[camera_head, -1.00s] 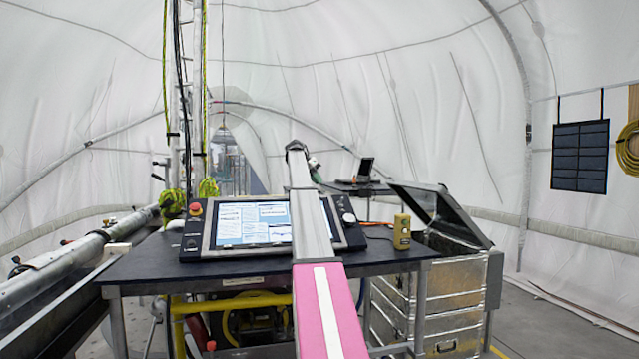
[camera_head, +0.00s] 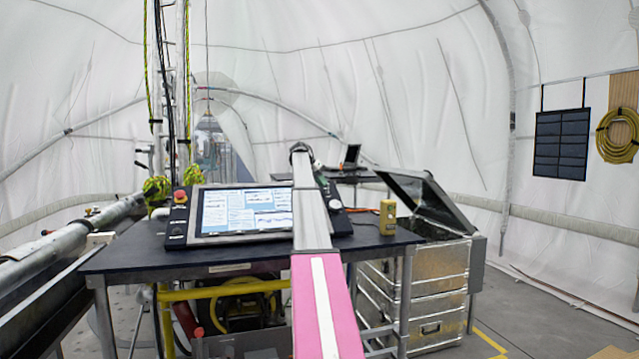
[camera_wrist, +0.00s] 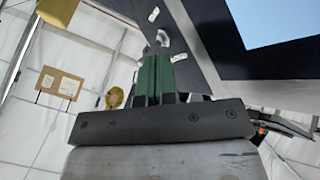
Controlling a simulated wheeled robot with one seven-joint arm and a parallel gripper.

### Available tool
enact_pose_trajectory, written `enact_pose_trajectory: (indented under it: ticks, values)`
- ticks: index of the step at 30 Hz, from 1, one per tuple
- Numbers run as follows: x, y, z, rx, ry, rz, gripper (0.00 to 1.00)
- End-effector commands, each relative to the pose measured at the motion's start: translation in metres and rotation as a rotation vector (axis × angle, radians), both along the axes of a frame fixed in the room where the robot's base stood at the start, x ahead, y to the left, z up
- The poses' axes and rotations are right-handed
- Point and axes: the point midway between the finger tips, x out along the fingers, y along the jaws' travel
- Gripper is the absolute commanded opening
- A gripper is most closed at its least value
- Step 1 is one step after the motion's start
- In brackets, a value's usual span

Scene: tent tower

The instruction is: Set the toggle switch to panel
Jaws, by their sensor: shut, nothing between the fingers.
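A black console (camera_head: 182,228) with a lit touchscreen (camera_head: 240,212) lies tilted on the dark table. A pale round knob (camera_head: 335,205) shows on its right side, just right of my arm. In the wrist view, a small silver control (camera_wrist: 163,38), possibly the toggle switch, stands on the dark panel between white labels. I cannot read the labels or tell the switch's position. My gripper (camera_wrist: 157,60) has green fingers, shut and empty, with their tips just below the silver control in the picture. I cannot tell whether they touch it. In the head view my arm hides part of the console.
A red emergency button (camera_head: 180,195) sits at the console's left. A yellow device (camera_head: 388,217) stands on the table (camera_head: 140,262) to the right. A laptop (camera_head: 351,154) stands behind. Floor is clear at the right.

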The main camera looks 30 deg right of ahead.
Motion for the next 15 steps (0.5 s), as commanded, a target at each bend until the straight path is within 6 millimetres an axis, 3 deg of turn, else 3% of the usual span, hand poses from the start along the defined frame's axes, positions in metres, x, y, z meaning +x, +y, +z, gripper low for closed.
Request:
enact_pose_trajectory:
  ticks: [15]
  values:
    - [-0.0029,0.0011,0.0004,-0.023,-0.096,0.000,0.00]
